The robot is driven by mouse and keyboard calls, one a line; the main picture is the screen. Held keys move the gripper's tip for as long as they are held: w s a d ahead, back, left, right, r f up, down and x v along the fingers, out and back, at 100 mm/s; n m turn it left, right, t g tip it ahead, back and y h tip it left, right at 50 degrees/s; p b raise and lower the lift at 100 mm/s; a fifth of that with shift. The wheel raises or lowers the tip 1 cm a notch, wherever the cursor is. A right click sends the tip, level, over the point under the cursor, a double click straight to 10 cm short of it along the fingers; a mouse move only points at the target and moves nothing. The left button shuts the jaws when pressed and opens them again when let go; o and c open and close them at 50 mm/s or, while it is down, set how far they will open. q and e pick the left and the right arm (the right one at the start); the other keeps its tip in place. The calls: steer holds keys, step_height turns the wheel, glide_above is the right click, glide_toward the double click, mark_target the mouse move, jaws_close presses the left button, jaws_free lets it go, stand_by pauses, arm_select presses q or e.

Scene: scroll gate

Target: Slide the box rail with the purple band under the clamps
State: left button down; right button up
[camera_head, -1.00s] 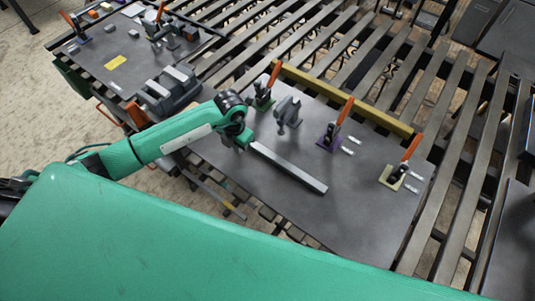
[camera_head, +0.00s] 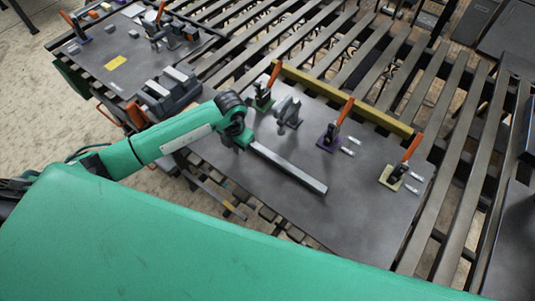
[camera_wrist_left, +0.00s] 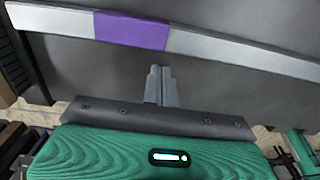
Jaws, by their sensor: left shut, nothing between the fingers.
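The grey box rail (camera_head: 290,167) lies on the dark table plate, in front of the clamps. In the left wrist view its purple band (camera_wrist_left: 131,31) faces me; the head view hides the band behind my arm. My left gripper (camera_wrist_left: 161,86) is shut and empty. Three orange-handled clamps stand behind the rail: one on a green base (camera_head: 262,104), one on a purple base (camera_head: 328,140), one on a pale yellow base (camera_head: 391,180). My right gripper is out of view.
A grey post-like fixture (camera_head: 288,111) stands between the green and purple clamps. A yellow bar (camera_head: 345,98) runs along the plate's back edge. Small pale pieces lie beside two clamps. The plate (camera_head: 365,215) is clear at its front right. Another workbench (camera_head: 95,65) stands at upper left.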

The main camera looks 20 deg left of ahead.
arm_select(q)
steer(key=shift+w+d, duration=0.15)
steer(key=shift+w, duration=0.25)
stand_by(0.5)
steer(key=shift+w+d+b, duration=0.2)
steer(key=shift+w+b, duration=0.25)
steer(key=shift+w, duration=0.1)
steer(key=shift+w+d+b, duration=0.15)
steer(key=shift+w+b, duration=0.25)
steer(key=shift+w, duration=0.15)
steer(key=shift+w+d+b, duration=0.2)
steer(key=shift+w+b, duration=0.15)
steer(key=shift+w, duration=0.15)
steer(key=shift+w+d+b, duration=0.2)
steer(key=shift+w+b, duration=0.1)
steer(key=shift+w, duration=0.2)
steer(key=shift+s+a, duration=0.1)
steer(key=shift+s, duration=0.05)
steer(key=shift+s+a+p, duration=0.2)
steer(key=shift+s+p, duration=0.05)
steer(key=shift+s, duration=0.3)
steer(key=shift+s+a+p, duration=0.15)
steer(key=shift+s+p, duration=0.05)
steer(key=shift+s, duration=0.3)
steer(key=shift+r+p, duration=0.55)
steer(key=shift+r, duration=0.3)
step_height(320, 180, up, 6)
steer(key=p, duration=0.3)
steer(key=shift+r, duration=0.15)
